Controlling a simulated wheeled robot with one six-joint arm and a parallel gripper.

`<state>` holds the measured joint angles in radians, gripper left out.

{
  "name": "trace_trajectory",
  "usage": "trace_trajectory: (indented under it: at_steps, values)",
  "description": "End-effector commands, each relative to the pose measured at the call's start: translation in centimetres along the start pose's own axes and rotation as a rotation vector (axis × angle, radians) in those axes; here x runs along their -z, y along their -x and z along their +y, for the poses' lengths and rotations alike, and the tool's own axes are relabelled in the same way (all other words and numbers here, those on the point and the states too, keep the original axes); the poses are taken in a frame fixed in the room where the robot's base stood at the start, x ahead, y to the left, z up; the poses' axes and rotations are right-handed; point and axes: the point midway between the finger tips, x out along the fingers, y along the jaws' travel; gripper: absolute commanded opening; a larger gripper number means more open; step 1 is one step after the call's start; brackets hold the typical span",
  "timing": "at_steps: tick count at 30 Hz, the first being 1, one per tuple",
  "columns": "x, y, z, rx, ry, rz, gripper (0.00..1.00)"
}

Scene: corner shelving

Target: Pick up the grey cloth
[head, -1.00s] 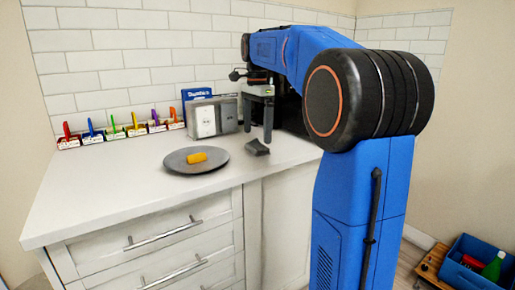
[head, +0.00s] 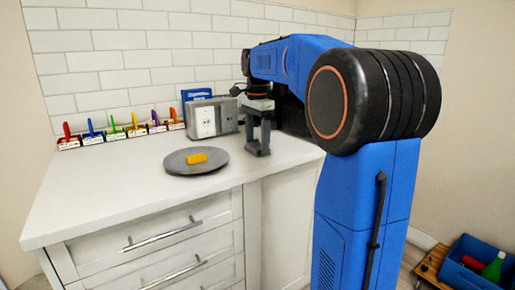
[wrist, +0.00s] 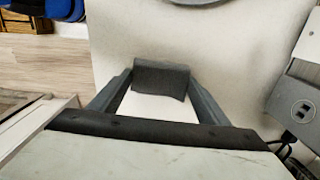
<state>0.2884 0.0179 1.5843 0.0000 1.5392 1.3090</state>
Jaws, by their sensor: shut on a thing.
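The grey cloth (wrist: 161,77) is a small dark folded piece on the white counter (head: 110,195). In the wrist view it sits between the two fingertips of my gripper (wrist: 160,82), which is closed on it. In the head view my gripper (head: 258,147) points down to the counter, right of the grey plate, with its fingertips at counter height. The fingers mostly hide the cloth there. I cannot tell whether the cloth is clear of the counter.
A grey plate (head: 171,168) with an orange-yellow block (head: 196,158) lies left of my gripper. A grey toaster-like box (head: 228,116) stands behind, before a blue box (head: 196,94). Several colourful-handled items line the wall. The front left counter is clear. A blue crate (head: 470,274) is low at right.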

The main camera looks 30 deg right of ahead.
Motion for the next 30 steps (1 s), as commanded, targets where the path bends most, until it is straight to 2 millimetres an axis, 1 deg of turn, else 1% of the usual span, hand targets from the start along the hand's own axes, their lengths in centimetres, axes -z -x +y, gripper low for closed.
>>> trace_trajectory:
  at_steps: [5, 8, 11, 18, 21, 25, 30]
  values:
    - [0.0, 0.2, 0.0, 0.0, 0.0, 0.0, 0.49]
    - [0.0, 1.0, -0.1, 0.001, 0.0, 0.0, 0.49]
    - [0.0, 2.5, -0.1, 0.002, 0.0, 0.001, 0.49]
    - [0.0, 6.9, -0.1, 0.001, 0.0, 0.0, 0.49]
    - [0.0, 8.4, -0.1, 0.001, 0.0, 0.0, 0.49]
    - [0.0, 9.6, 0.0, 0.001, 0.0, 0.0, 0.49]
    - [0.0, 10.0, 0.0, 0.0, 0.0, 0.0, 0.49]
